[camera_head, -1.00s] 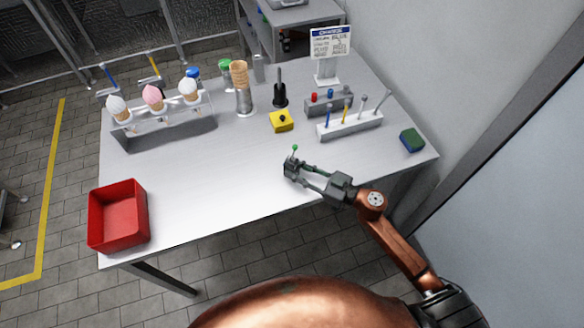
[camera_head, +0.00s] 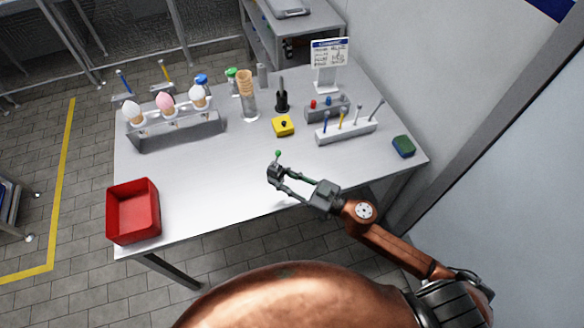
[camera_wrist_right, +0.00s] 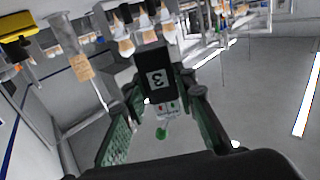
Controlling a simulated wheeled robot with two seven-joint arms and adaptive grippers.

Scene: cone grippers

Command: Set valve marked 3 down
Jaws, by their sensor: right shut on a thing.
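The valve marked 3 (camera_wrist_right: 155,75) is a dark block with a white label bearing a 3, upside down in the right wrist view. Its small green knob (camera_wrist_right: 162,133) shows at one end; the knob also shows in the head view (camera_head: 278,153), pointing up. My right gripper (camera_head: 275,175) is shut on the valve, with a finger on each side of it. It is over the front middle of the white table (camera_head: 215,172); I cannot tell the gap beneath the valve. My left gripper is out of view.
A red bin (camera_head: 134,212) stands at the front left. A cone rack (camera_head: 178,132) is behind it. A yellow box (camera_head: 283,126), a white tool holder (camera_head: 346,132) and a blue-green sponge (camera_head: 403,146) lie behind and right. The table's middle left is clear.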

